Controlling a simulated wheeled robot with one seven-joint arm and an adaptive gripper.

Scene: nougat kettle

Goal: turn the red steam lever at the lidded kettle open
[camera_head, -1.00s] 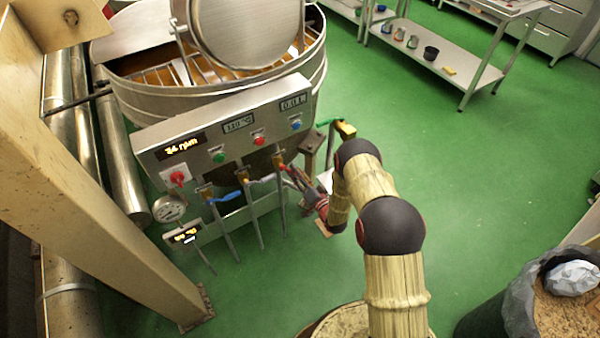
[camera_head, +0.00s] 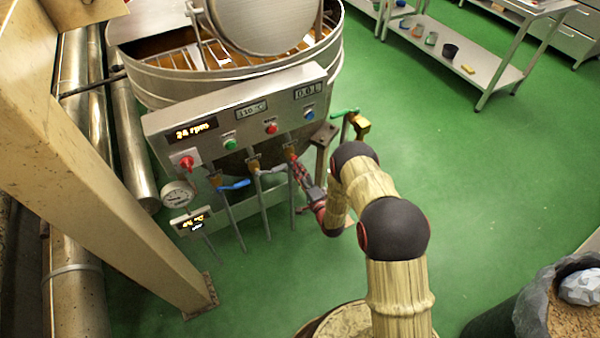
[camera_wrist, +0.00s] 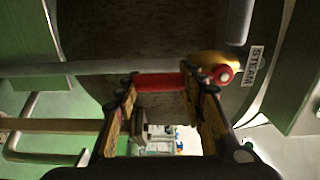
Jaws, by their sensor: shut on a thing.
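The red steam lever (camera_wrist: 158,82) lies crosswise between my fingertips in the wrist view. It runs to a brass valve with a round red end (camera_wrist: 224,74), beside a white STEAM label (camera_wrist: 254,65). My gripper (camera_wrist: 160,88) is shut on the lever. In the head view my gripper (camera_head: 301,172) is at the rightmost of three valves under the control panel (camera_head: 240,110) and hides most of the lever. The lidded kettle (camera_head: 155,88) stands behind the panel, its round lid (camera_head: 262,22) raised.
A blue lever (camera_head: 235,185) and a grey lever (camera_head: 270,170) sit on the valves to the left. A green-handled brass valve (camera_head: 360,125) is close right of my wrist. A beige post (camera_head: 110,170) stands left.

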